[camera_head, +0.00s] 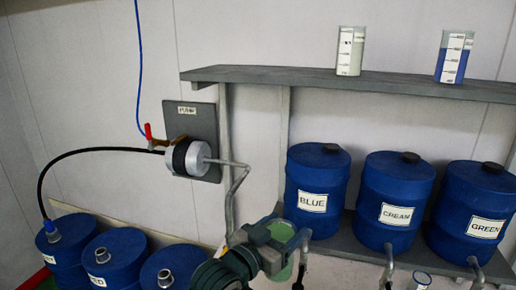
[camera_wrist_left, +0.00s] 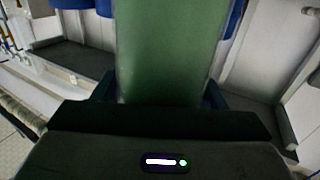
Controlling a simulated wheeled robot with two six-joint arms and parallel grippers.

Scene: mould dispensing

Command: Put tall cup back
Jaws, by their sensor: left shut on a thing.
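My left gripper (camera_head: 288,246) is shut on a tall cup (camera_head: 281,231) with green contents, low in the middle of the head view. The fingers hide part of the cup. In the left wrist view the green cup (camera_wrist_left: 166,50) fills the middle, between the fingers. The cup is held in front of the wall, left of the blue barrel and below the upper shelf (camera_head: 300,76). Two measuring cups stand upright on that shelf: one with pale contents (camera_head: 350,52) and one with blue contents (camera_head: 454,57). My right gripper is not in view.
Barrels labelled BLUE (camera_head: 317,180), CREAM (camera_head: 394,190) and GREEN (camera_head: 470,205) stand under the shelf, with taps below. A pump (camera_head: 188,157) with a bent spout (camera_head: 236,185) is on the wall. Several drums (camera_head: 120,255) stand lower left. The shelf's left part is clear.

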